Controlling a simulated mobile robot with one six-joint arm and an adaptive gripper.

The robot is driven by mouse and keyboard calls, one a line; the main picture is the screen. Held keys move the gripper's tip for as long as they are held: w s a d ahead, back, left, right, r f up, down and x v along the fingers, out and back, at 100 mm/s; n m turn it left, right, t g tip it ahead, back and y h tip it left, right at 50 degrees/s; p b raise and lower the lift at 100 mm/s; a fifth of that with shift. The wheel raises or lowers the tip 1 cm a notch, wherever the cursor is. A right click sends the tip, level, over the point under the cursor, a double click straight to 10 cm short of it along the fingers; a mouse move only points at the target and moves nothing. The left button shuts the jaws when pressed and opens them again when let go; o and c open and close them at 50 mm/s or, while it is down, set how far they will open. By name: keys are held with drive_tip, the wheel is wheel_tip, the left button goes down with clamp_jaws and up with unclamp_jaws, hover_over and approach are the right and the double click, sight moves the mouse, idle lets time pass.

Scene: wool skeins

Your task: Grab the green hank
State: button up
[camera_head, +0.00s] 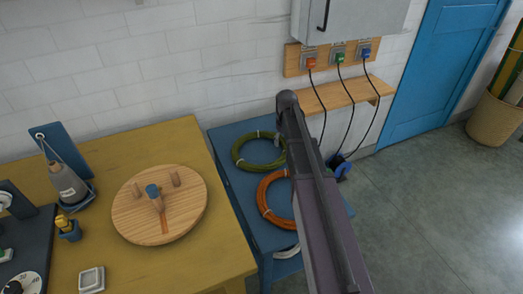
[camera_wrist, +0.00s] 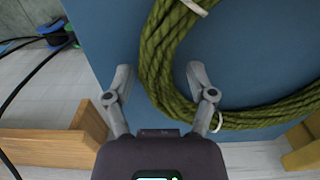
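The green hank (camera_head: 240,160) is a coiled ring lying on the blue table (camera_head: 241,196), at its far end, with pale ties around it. In the wrist view the green hank (camera_wrist: 153,57) is large and close. My gripper (camera_wrist: 160,78) is open, its two fingers apart on either side of the hank's near strand. One fingertip is outside the ring over blue surface, the other inside the ring. I cannot tell whether either finger touches the strand. In the head view my arm covers the hank's right edge, and my gripper is hidden.
An orange hank (camera_head: 265,203) lies in front of the green one, and a whitish hank (camera_head: 286,252) is partly hidden nearer. A wooden shelf (camera_head: 340,95) with hanging cables is on the wall beyond. A yellow table (camera_head: 110,270) with a round wooden board (camera_head: 135,215) stands left.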

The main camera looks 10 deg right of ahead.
clamp_jaws()
drive_tip(key=shift+r, duration=0.15)
wheel_tip(320, 180, up, 10)
drive_tip(key=p, duration=1)
idle(0.7)
